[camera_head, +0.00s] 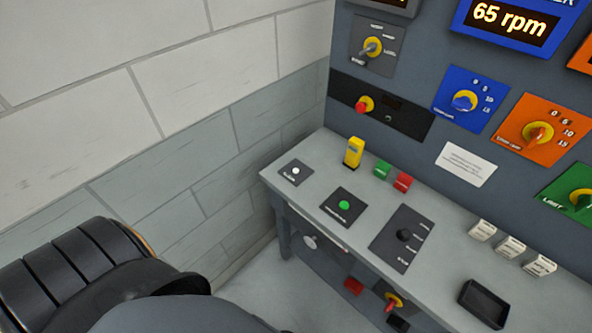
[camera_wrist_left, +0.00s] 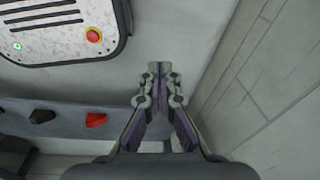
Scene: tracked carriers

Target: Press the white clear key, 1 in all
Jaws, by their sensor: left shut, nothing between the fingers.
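The white key (camera_head: 295,171) is a small round button on a dark plate (camera_head: 303,180) at the left end of the grey desk top. The plate's label is too small to read. My left gripper (camera_wrist_left: 159,75) shows in the left wrist view, its fingers together and empty, with a bare pale surface behind it. The white key does not show in that view. In the head view a black arm part of mine fills the lower left, and no fingers show. My right gripper is in neither view.
Beside the white key are a green button (camera_head: 344,205), a yellow block (camera_head: 353,152) and green and red keys. A black selector (camera_head: 404,235) is further right. A brick wall (camera_head: 150,130) stands left. The wrist view shows a panel with a red button (camera_wrist_left: 93,35).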

